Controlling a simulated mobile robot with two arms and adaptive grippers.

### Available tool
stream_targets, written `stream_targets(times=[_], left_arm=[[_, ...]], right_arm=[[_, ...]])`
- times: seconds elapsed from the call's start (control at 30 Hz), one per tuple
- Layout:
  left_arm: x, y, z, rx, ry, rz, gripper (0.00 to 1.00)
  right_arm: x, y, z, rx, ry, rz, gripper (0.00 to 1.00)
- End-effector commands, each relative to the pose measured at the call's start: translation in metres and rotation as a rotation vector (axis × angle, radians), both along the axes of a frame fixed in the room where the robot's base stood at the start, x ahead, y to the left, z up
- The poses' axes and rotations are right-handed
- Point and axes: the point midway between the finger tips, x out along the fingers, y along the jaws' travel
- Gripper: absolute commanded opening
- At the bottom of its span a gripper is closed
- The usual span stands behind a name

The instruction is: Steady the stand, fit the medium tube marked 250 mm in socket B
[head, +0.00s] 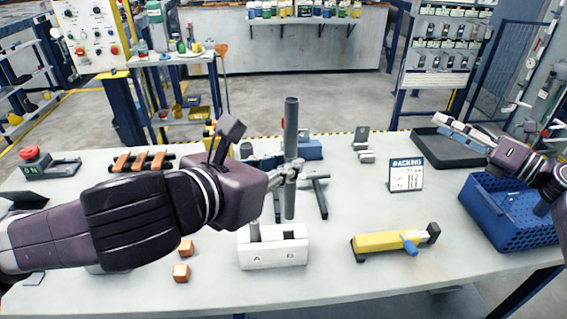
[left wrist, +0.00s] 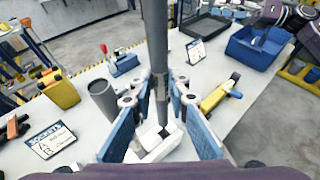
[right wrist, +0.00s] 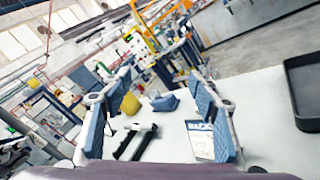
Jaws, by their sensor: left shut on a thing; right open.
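My left gripper (head: 289,172) is shut on a long grey tube (head: 291,120) and holds it upright; the tube also shows between the fingers in the left wrist view (left wrist: 158,50). No length mark is readable on it. The white stand (head: 273,257) is below, near the front of the table. The tube's lower end appears just above or behind the stand; I cannot tell which. A short grey tube (head: 254,231) rises from the stand's left side. My right gripper (head: 480,118) is open and empty over the back right, away from the stand; its fingers are spread (right wrist: 160,103).
A yellow block with a blue handle (head: 385,242) lies right of the stand. A sign (head: 406,175), a black tray (head: 470,155) and a blue crate (head: 505,235) are on the right. Small orange blocks (head: 181,273) are at left.

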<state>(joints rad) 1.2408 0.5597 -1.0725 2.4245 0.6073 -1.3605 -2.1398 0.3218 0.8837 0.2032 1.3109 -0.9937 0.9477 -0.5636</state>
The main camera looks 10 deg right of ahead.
Motion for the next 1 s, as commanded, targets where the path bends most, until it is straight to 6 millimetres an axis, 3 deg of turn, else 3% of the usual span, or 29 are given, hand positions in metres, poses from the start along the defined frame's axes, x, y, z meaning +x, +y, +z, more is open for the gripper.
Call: stream_targets(times=[0.1,0.27,0.6,0.8,1.0], left_arm=[[0.0,0.0,0.001,-0.001,-0.002,0.0,0.0],[0.0,0.0,0.001,-0.001,-0.002,0.0,0.0],[0.0,0.0,0.001,-0.001,-0.002,0.0,0.0],[0.0,0.0,0.001,-0.001,-0.002,0.0,0.0],[0.0,0.0,0.001,-0.001,-0.002,0.0,0.0]], right_arm=[[-0.004,0.058,-0.02,-0.118,-0.013,0.133,0.55],[-0.019,0.132,-0.047,-0.276,-0.047,0.319,0.55],[-0.086,0.271,-0.106,-0.606,-0.2,0.769,0.55],[-0.128,0.318,-0.131,-0.745,-0.304,0.985,0.55],[-0.146,0.335,-0.142,-0.801,-0.355,1.079,0.55]])
